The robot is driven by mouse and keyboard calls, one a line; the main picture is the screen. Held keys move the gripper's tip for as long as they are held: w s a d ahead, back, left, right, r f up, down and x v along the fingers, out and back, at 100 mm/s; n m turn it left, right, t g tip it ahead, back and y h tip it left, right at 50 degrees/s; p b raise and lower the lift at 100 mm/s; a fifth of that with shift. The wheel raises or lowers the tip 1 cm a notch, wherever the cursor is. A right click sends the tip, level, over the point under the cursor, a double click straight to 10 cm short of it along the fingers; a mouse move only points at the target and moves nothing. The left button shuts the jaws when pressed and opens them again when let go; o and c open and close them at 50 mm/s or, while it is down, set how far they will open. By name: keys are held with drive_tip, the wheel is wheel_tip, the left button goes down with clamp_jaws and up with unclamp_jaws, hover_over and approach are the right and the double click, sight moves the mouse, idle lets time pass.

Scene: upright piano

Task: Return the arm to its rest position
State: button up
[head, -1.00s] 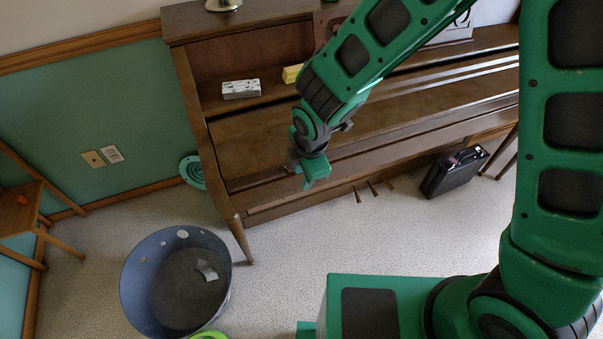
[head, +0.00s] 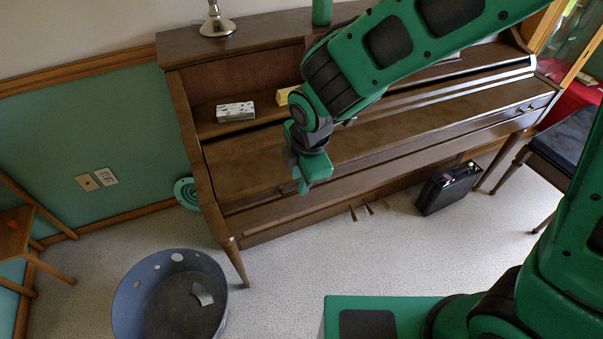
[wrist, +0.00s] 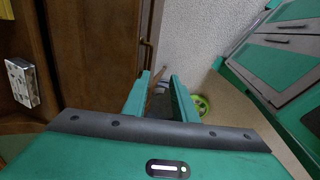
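My gripper (head: 308,178) hangs from the bent green arm, with the piano's front behind it in the head view. In the wrist view its two green fingers (wrist: 161,82) stand apart with nothing held between them. The gripper is open and empty. In the head view I cannot see the gap between the fingers clearly. The brown upright piano (head: 260,165) stands against the wall, and its wood fills the left of the wrist view (wrist: 95,45). The arm hides part of the piano's middle and top.
A grey-blue tub (head: 135,300) with a scrap inside stands on the carpet at lower left. A patterned box (head: 236,111) and a yellow block (head: 287,95) sit on the piano. A lamp base (head: 217,25) stands on top. A black case (head: 448,188) is beneath. Open carpet (head: 300,270) lies in front.

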drive_tip(key=w+d+r+m+h, duration=0.15)
drive_tip(key=d+m, duration=0.25)
drive_tip(key=d, duration=0.5)
drive_tip(key=d+r+m, duration=0.3)
drive_tip(key=d+m, duration=0.2)
drive_tip(key=d, duration=0.3)
drive_tip(key=d+r+m+h, duration=0.1)
drive_tip(key=d+r+m, duration=0.25)
drive_tip(key=d, duration=0.55)
drive_tip(key=s+d+r+m+g, duration=0.1)
drive_tip(key=s+d+r+m, duration=0.1)
drive_tip(key=s+d+m, duration=0.6)
drive_tip(key=s+d+r+m+g+y, duration=0.1)
drive_tip(key=s+d+r+m, duration=0.1)
drive_tip(key=s+d+m, duration=0.7)
drive_tip(key=shift+s, duration=0.65)
drive_tip(key=shift+y, duration=0.25)
